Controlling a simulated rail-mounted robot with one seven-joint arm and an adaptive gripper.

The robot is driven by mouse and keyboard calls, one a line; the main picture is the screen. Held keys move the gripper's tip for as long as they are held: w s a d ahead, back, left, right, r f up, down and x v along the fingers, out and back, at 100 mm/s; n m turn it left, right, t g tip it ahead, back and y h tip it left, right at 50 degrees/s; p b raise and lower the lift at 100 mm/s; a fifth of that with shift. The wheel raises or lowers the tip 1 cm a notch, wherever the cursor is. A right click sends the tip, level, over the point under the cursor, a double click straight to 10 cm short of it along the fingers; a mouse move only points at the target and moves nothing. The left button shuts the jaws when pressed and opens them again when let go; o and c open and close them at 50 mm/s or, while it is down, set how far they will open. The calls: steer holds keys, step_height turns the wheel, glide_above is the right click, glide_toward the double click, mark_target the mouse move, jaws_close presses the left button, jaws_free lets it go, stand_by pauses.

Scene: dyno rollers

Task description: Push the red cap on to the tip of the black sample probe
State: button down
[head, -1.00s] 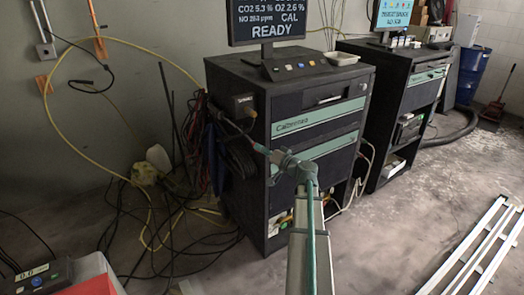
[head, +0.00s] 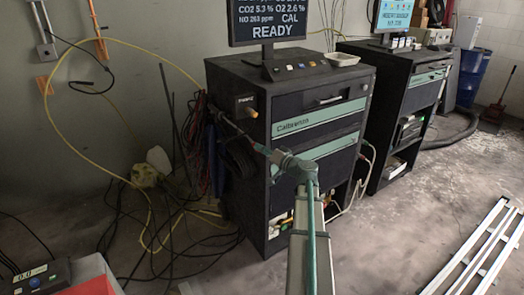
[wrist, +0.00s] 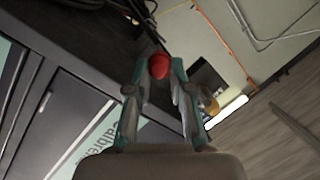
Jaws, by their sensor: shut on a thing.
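A small red cap (wrist: 159,66) is held between the fingertips of my gripper (wrist: 160,70) in the wrist view. The fingers are shut on it, and its rounded red side shows between them. In the head view my arm reaches left along the front of the near cabinet, and the gripper is small and dark beside the cabinet's left side. Thin dark lengths (wrist: 142,14) run just beyond the cap at the top of the wrist view. I cannot tell which of them is the black sample probe, or whether its tip touches the cap.
The near dark cabinet (head: 312,98) bears a screen (head: 267,22) and a tray (head: 342,59). Red and dark cables (head: 198,135) hang at its left side. A yellow hose (head: 120,43) loops on the wall. A second cabinet (head: 408,80) stands right.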

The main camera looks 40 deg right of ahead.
steer(key=shift+w+r+b, duration=0.1)
steer(key=shift+w+b, duration=0.45)
steer(key=shift+b, duration=0.25)
stand_by(0.4)
steer(key=c, duration=1)
jaws_free()
steer(key=shift+o, duration=0.2)
steer(key=shift+s, duration=0.1)
steer(key=s+d, duration=0.1)
steer(key=s, duration=1)
steer(key=shift+s, duration=0.4)
